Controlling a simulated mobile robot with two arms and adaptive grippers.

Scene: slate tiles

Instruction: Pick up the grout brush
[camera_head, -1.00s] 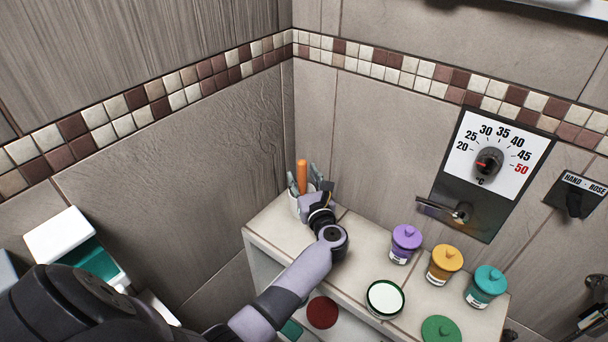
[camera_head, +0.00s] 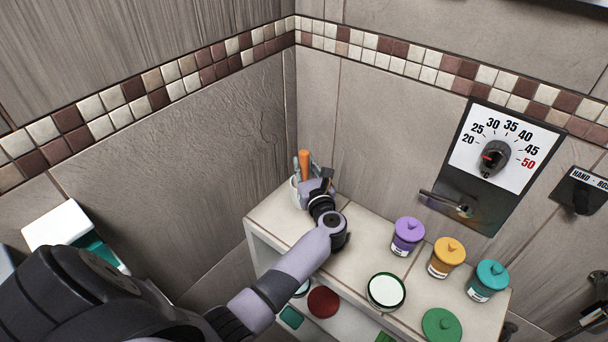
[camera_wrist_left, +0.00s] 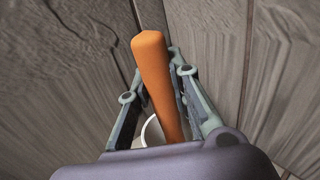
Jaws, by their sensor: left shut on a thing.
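The grout brush shows as an orange handle (camera_head: 304,161) standing up at the back left corner of the tiled ledge. In the left wrist view the handle (camera_wrist_left: 157,80) rises between the two fingers, tilted a little. My left gripper (camera_head: 307,177) is shut on the handle. A white cup (camera_head: 294,196) stands around the lower part of the brush, and a piece of its rim shows in the left wrist view (camera_wrist_left: 149,130). The brush's lower end is hidden by the cup and the gripper. My right gripper is not in view.
On the ledge (camera_head: 352,238) stand a purple jar (camera_head: 407,237), an orange jar (camera_head: 446,258) and a teal jar (camera_head: 488,282). A white-topped round container (camera_head: 386,292) and a green lid (camera_head: 441,325) lie in front. Walls close in behind and left of the cup.

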